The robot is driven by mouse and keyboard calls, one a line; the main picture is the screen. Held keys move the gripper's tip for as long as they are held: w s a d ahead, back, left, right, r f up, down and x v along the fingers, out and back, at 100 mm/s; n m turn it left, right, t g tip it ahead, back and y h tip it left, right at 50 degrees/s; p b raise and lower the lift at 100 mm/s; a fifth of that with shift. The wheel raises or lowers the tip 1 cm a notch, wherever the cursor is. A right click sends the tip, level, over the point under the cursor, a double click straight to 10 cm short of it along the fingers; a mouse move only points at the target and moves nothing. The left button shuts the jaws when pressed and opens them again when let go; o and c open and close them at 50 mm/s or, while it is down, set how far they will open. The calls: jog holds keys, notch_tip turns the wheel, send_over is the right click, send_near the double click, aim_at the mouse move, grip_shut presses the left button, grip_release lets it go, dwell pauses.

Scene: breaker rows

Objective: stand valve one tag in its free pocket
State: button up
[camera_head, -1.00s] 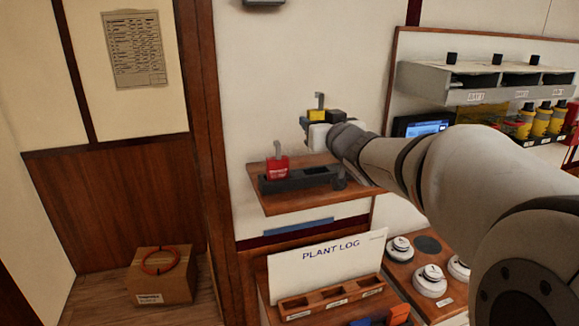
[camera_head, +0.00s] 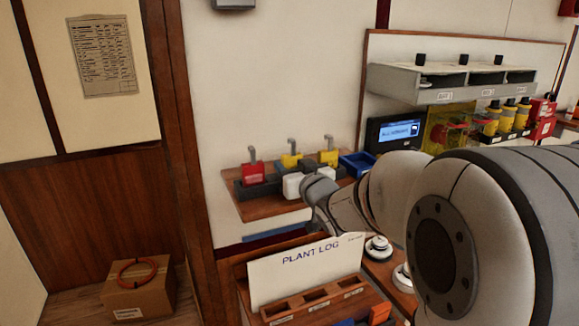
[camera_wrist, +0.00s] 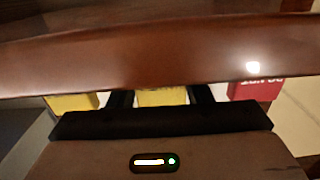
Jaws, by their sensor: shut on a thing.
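A yellow tag (camera_head: 291,160) with a grey hook is in my gripper (camera_head: 306,184), over the middle of a dark pocketed rack (camera_head: 245,189) on a wooden shelf. In the wrist view this yellow tag (camera_wrist: 162,97) shows between the two dark fingers, which are shut on it. Its lower part is hidden, so I cannot tell how deep it sits in the pocket. A red tag (camera_head: 253,173) stands upright at the rack's left end. Another yellow tag (camera_head: 328,157) stands to the right. I cannot read the labels on the yellow tags.
A blue tray (camera_head: 357,163) lies at the shelf's right. A small screen (camera_head: 397,131) and a grey breaker box (camera_head: 440,92) are further right. A plant log board (camera_head: 305,268) stands below. In the wrist view a brown wooden edge (camera_wrist: 130,52) crosses close above the fingers.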

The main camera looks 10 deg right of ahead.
jog(key=shift+f, duration=0.1)
jog(key=o, duration=1)
jog(key=shift+r, duration=0.25)
jog(key=s+d+b, duration=0.2)
jog(key=s, duration=1)
jog(key=s+d+f+m+g+h, duration=0.2)
jog(key=d+f+m+g+h, duration=0.1)
jog(key=f+h, duration=0.15)
jog(key=s+a+f+g, duration=0.1)
jog(key=s+f+g, duration=0.2)
jog(key=s, duration=0.2)
jog(key=s+a+f+g, duration=0.2)
jog(key=s+f+g, duration=0.2)
jog(key=s, duration=0.2)
jog(key=s+a+f+g+y, duration=0.1)
jog(key=s+a+f+g, duration=0.1)
jog(key=s+f+g, duration=0.2)
jog(key=shift+s+a+n, duration=0.15)
jog(key=shift+s+n, duration=0.25)
jog(key=shift+s, duration=0.25)
